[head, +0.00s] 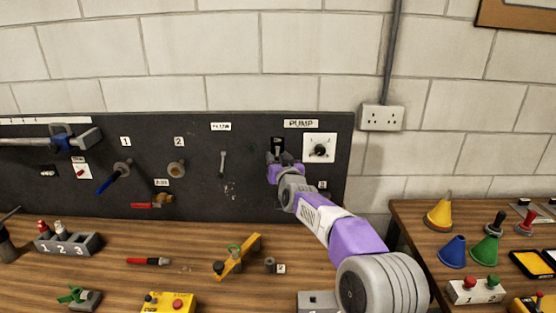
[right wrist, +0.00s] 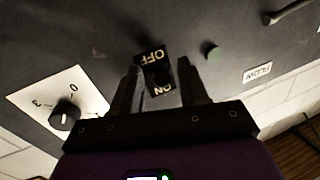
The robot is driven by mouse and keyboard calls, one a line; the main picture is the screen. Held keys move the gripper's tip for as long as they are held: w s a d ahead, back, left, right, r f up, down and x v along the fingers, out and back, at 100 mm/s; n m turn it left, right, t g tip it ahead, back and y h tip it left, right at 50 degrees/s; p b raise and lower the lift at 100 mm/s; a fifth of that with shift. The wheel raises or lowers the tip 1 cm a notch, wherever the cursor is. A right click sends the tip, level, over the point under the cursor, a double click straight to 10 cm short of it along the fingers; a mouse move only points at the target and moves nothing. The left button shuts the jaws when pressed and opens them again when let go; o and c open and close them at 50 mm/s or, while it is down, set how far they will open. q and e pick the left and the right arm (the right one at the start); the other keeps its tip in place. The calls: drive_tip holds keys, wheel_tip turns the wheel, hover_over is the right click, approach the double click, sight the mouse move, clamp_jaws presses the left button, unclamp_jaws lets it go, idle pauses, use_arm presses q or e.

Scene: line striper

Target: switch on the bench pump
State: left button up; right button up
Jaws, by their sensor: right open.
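The bench pump's switch (head: 278,143) is a small black plate under the PUMP label (head: 300,124) on the dark panel. In the right wrist view, which is upside down, the switch plate (right wrist: 152,57) shows OFF at the picture's top and ON lower down. A dark lever seems to sit between the words; its position is hard to tell. My right gripper (head: 284,160) is open at the switch, and its two fingers (right wrist: 160,90) stand either side of the plate. I cannot tell whether they touch anything. My left gripper is not in view.
A white dial plate with a black knob (head: 319,150) is close right of the switch. A hanging wrench (head: 222,164) is to the left. The bench below holds a yellow box (head: 168,303) and loose parts.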

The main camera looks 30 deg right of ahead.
sight(278, 147)
drive_tip(key=shift+w, duration=0.15)
clamp_jaws()
drive_tip(key=shift+r+p, duration=0.2)
drive_tip(key=shift+p, duration=0.55)
wheel_tip(278, 147, up, 3)
drive_tip(key=g+y+p, duration=0.1)
drive_tip(key=g+p, duration=0.1)
drive_tip(key=p, duration=0.6)
drive_tip(key=m+g+y+p, duration=0.1)
drive_tip(key=g+p, duration=0.2)
drive_tip(key=p, duration=0.6)
drive_tip(key=g+y+p, duration=0.1)
drive_tip(key=g+p, duration=0.2)
drive_tip(key=p, duration=0.6)
drive_tip(key=shift+r+m+y, duration=0.1)
drive_tip(key=shift+m+y, duration=0.2)
drive_tip(key=shift+m, duration=0.1)
drive_tip(key=shift+g+p, duration=0.5)
drive_tip(key=shift+p, duration=0.4)
unclamp_jaws()
drive_tip(key=shift+w, duration=0.1)
